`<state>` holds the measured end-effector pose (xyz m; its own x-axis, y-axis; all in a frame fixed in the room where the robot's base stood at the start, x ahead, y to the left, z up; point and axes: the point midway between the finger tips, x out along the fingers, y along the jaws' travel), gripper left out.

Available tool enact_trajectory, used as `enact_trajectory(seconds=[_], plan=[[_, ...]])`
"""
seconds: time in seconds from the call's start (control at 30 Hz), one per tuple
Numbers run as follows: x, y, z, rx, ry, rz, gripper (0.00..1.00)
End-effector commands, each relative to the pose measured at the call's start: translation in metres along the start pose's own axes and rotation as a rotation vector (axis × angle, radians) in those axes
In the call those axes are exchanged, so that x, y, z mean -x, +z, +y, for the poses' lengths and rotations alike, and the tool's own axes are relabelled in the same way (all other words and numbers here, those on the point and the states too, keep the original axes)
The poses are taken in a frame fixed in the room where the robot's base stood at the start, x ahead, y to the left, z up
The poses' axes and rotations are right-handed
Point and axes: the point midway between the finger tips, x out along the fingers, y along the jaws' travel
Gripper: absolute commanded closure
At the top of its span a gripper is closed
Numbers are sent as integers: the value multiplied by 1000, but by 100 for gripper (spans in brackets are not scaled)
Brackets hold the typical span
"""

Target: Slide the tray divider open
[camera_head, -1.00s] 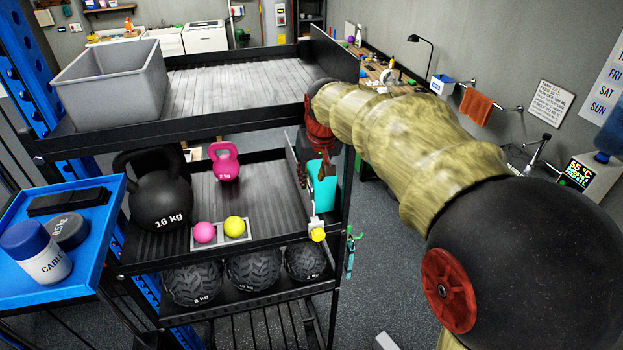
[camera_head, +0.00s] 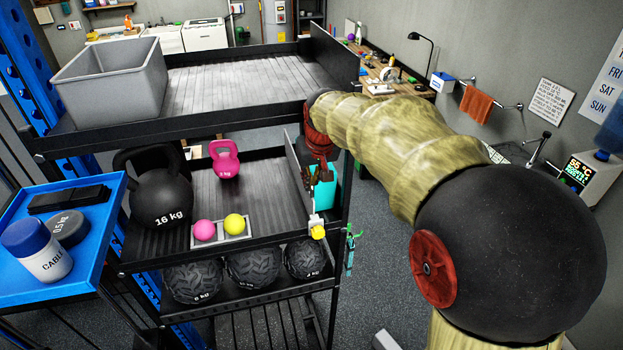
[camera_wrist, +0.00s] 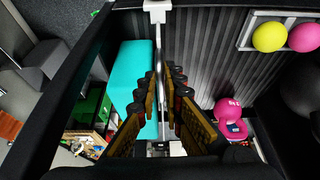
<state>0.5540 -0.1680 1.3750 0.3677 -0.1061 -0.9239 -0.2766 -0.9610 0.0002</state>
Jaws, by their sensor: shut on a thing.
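The tray divider (camera_head: 295,165) is a thin upright dark panel near the right side of the middle rack tray (camera_head: 262,200). In the wrist view the divider (camera_wrist: 160,42) shows nearly edge-on, between my fingers. My gripper (camera_wrist: 161,74) is shut on it, one finger on each side. In the head view my gripper (camera_head: 312,184) is dark and partly hidden at the tray's right side. A teal box (camera_head: 325,192) stands just right of the divider, partly covered by my gripper.
The middle tray also holds a black kettlebell (camera_head: 160,195), a pink kettlebell (camera_head: 224,160), and pink and yellow balls (camera_head: 218,229) in a holder. The top tray (camera_head: 240,90) lies above with a grey bin (camera_head: 110,82). Tread-patterned balls (camera_head: 253,269) sit below.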

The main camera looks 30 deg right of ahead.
Motion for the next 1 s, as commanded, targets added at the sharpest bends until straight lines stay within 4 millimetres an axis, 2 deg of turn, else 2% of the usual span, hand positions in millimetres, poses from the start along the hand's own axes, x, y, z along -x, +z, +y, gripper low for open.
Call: enact_trajectory(seconds=[0.77, 0.87, 1.0], plan=[[0, 0, 0, 0, 0, 0, 100], [0, 0, -5, 2, -1, 0, 100], [0, 0, -23, 5, -2, 0, 100]])
